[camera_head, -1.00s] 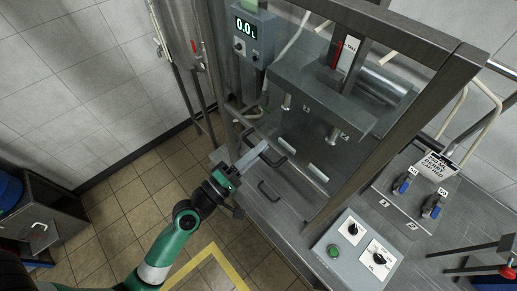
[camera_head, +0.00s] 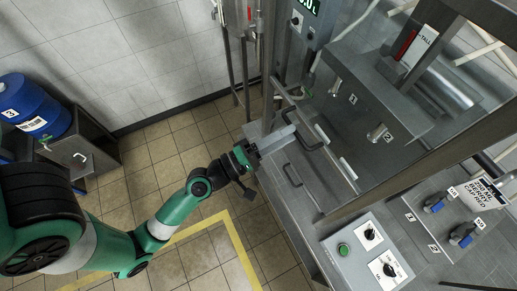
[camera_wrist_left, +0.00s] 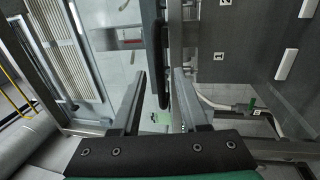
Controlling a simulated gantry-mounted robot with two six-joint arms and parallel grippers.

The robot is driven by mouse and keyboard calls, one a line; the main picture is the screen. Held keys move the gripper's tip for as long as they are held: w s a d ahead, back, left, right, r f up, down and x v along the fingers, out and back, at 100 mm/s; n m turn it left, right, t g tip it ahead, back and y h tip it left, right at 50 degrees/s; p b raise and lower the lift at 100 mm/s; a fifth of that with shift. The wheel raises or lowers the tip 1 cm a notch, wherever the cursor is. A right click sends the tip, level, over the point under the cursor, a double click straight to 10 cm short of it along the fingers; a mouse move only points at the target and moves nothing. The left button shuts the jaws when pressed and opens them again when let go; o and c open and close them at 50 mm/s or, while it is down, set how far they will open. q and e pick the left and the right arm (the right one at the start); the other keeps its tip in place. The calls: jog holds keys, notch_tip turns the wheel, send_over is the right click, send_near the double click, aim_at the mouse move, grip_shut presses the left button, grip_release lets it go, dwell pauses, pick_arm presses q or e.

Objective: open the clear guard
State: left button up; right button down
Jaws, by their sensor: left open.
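The clear guard (camera_head: 362,172) is a see-through pane on the front of the steel filling machine and looks closed. A dark bar handle (camera_head: 314,147) is at its left side. My left gripper (camera_head: 289,133) comes in from the left with its fingers at this handle. In the left wrist view, the dark handle (camera_wrist_left: 155,45) runs down between the two open fingers (camera_wrist_left: 160,85). I cannot tell whether either finger touches it. My right gripper is not in view.
A second bar handle (camera_head: 291,176) sits on the lower front. Behind the pane are nozzles (camera_head: 376,133). A control panel (camera_head: 367,250) and blue-handled valves (camera_head: 462,234) are at the right. Tiled floor lies open before the machine.

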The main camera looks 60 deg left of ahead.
pick_arm(q)
jog(key=s+f+b, duration=0.1)
jog(key=s+b, duration=0.3)
jog(key=s, duration=0.4)
jog(key=shift+s+f, duration=0.2)
jog(key=shift+f, duration=0.1)
jog(key=shift+d, duration=0.1)
